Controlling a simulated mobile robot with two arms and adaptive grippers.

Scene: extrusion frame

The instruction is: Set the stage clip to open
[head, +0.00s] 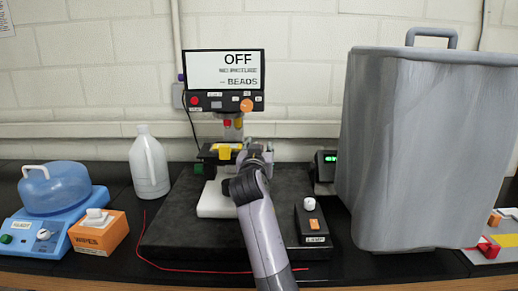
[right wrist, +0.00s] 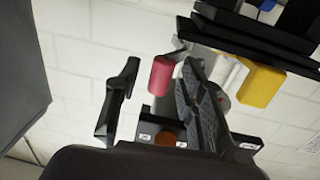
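In the head view the microscope's black stage (head: 208,154) carries a yellow piece (head: 225,153) at its front, which looks like the stage clip. I cannot tell whether it is open or closed. My right gripper (head: 256,151) is just right of the stage, with its arm rising from below. In the right wrist view my right gripper (right wrist: 158,103) is open. A red objective (right wrist: 162,75) shows between its fingers, apparently behind them and not held. A yellow objective (right wrist: 262,86) and black stage parts (right wrist: 255,38) lie to the right there. My left gripper is out of view.
The microscope's screen (head: 224,70) reads OFF. A lamp box (head: 311,222) stands at the right of the dark base slab (head: 180,235). A large grey cover (head: 425,150) stands right. A white bottle (head: 149,165), wipes box (head: 98,232) and blue device (head: 55,205) stand left.

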